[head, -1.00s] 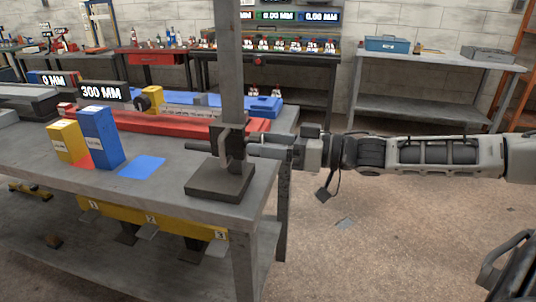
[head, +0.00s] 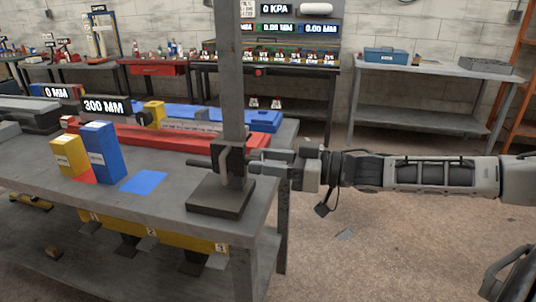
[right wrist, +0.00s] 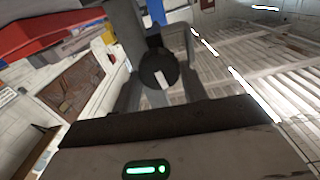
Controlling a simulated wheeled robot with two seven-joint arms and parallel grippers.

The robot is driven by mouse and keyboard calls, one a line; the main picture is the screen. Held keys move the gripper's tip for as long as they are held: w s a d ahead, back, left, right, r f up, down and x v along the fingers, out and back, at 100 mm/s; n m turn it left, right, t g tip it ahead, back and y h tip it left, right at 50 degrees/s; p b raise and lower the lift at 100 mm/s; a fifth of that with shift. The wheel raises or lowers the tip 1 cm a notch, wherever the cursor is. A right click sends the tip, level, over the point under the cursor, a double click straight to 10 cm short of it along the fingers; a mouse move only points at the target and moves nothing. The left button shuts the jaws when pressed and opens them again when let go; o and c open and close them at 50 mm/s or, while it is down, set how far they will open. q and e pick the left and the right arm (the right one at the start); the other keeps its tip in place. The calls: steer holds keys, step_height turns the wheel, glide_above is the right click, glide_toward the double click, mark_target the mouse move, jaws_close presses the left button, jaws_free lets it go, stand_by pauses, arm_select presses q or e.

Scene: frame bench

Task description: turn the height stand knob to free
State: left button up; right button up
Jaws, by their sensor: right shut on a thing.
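The height stand has a grey upright post (head: 233,75), a dark square base (head: 220,196) and a dark clamp block (head: 230,158) low on the post. It stands at the right end of the grey bench. My right gripper (head: 264,162) reaches in from the right and is at the clamp block's right side. In the right wrist view the round black knob (right wrist: 158,70) with a white mark sits between my right gripper's two fingers (right wrist: 160,85), which are shut on it. The white mark is tilted slightly off the fingers' direction. My left gripper is not in view.
A blue box (head: 103,150), a yellow box (head: 68,155) and a flat blue patch (head: 143,182) are on the bench left of the stand. A "300 MM" display (head: 105,106) stands behind them. The floor right of the bench is open.

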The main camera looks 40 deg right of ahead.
steer(key=n+p, duration=0.2)
steer(key=shift+r+n+p, duration=0.2)
steer(key=shift+n+p, duration=0.1)
steer(key=shift+p, duration=0.05)
arm_select(q)
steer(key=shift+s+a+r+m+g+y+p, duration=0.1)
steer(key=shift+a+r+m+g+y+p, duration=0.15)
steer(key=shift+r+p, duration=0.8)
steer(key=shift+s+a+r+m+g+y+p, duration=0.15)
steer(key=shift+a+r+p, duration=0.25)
steer(key=shift+p, duration=1.15)
arm_select(e)
steer(key=shift+s+a+f+n, duration=0.1)
steer(key=shift+f+n, duration=0.05)
steer(key=shift+n, duration=2.15)
steer(key=shift+s+f+n, duration=0.1)
steer(key=shift+f+n, duration=0.05)
steer(key=shift+n, duration=2.15)
steer(key=shift+a+f+n, duration=0.1)
steer(key=shift+f+n, duration=0.05)
steer(key=shift+n, duration=2.15)
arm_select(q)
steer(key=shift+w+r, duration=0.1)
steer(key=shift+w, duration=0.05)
arm_select(e)
steer(key=o, duration=1)
